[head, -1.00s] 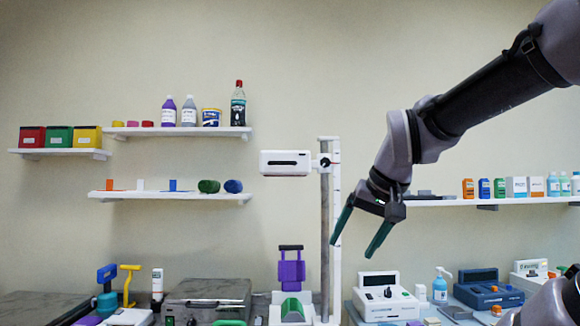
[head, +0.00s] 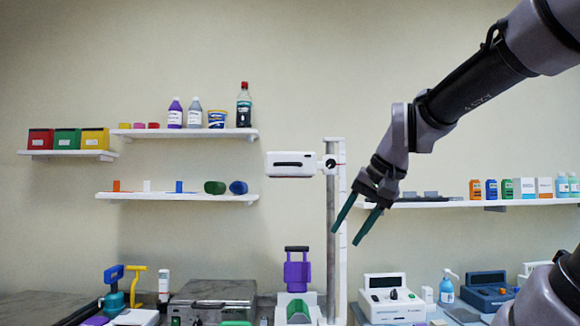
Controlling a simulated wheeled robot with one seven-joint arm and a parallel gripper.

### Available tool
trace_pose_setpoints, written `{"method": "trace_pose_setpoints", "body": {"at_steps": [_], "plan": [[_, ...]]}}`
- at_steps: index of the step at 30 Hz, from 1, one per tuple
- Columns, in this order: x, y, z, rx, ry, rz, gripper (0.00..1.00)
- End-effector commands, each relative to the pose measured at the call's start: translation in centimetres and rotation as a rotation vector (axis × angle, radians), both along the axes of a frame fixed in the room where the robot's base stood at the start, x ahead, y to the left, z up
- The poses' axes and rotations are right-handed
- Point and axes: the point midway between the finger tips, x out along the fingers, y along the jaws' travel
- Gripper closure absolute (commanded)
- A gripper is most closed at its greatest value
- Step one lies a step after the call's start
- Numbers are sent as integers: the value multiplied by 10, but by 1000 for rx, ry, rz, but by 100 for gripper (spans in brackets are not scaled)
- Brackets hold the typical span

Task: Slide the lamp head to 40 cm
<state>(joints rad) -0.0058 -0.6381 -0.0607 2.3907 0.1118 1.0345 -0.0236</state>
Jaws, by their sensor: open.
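The white lamp head (head: 291,164) sits high on an upright post (head: 331,240) in the middle of the head view. A dark round knob (head: 331,163) shows where the head meets the post. A pale strip (head: 342,230) runs along the right side of the post; any scale marks on it are too small to read. My gripper (head: 348,228) is open and empty, its two green fingers pointing down and left. In the picture it lies below and right of the lamp head, with the left fingertip overlapping the strip. I cannot tell the depth gap.
A purple device (head: 297,272) stands below the lamp head. A grey metal case (head: 212,300) is left of it, and a white console (head: 390,295) is to the right. Wall shelves with bottles (head: 195,113) and boxes (head: 525,188) flank the post.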

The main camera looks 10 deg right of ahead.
Motion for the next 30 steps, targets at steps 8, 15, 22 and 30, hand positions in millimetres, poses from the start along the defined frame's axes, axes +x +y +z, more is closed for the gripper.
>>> {"method": "trace_pose_setpoints", "body": {"at_steps": [8,15,22,30], "plan": [[115,12,86,577,217,-114,53],[216,-6,151,962,266,-140,53],[254,-17,175,1099,261,-129,53],[269,12,169,1105,263,-125,53]]}}
